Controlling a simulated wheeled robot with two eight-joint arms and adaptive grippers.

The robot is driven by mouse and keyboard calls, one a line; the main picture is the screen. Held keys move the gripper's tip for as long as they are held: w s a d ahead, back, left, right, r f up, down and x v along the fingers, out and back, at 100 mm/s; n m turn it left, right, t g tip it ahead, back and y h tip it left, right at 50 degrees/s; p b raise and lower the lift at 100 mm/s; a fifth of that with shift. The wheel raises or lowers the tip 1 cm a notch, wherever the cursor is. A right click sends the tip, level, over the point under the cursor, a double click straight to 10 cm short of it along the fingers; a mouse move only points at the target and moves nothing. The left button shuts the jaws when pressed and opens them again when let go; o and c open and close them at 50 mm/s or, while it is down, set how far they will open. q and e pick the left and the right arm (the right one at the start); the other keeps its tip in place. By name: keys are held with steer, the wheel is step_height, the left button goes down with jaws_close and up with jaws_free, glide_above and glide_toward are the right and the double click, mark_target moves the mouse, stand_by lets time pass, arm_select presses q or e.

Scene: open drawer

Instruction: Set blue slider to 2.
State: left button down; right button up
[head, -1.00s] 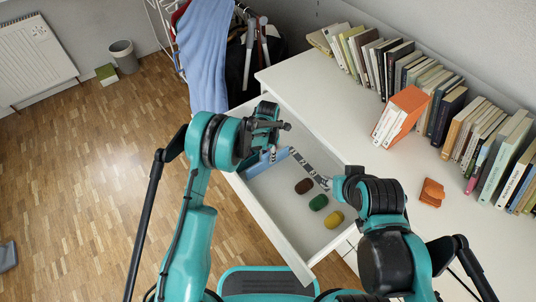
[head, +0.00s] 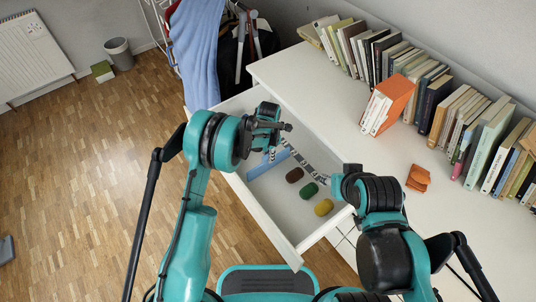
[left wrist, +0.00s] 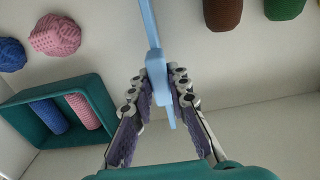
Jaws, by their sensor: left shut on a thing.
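The blue slider (head: 266,164) is a light blue upright panel standing across the open drawer (head: 272,232). A black-and-white marked strip (head: 303,162) runs along the drawer from near the slider's far end; its figures are too small to read. My left gripper (head: 275,148) is over the slider. In the left wrist view its fingers (left wrist: 160,92) are shut on the light blue slider (left wrist: 150,35), one on each side. My right gripper (head: 330,183) is by the drawer's right side, beyond the end of the strip; its fingers are too small to judge.
Brown (head: 294,175), green (head: 309,191) and yellow (head: 323,207) lumps lie to the slider's right. The left wrist view shows a teal tray (left wrist: 92,92) with blue and pink rolls, and blue and pink lumps. Books (head: 440,105) line the white desktop.

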arm_select(q)
steer(key=c, duration=1.4)
jaws_free()
steer(key=shift+c, duration=0.2)
step_height(320, 180, up, 12)
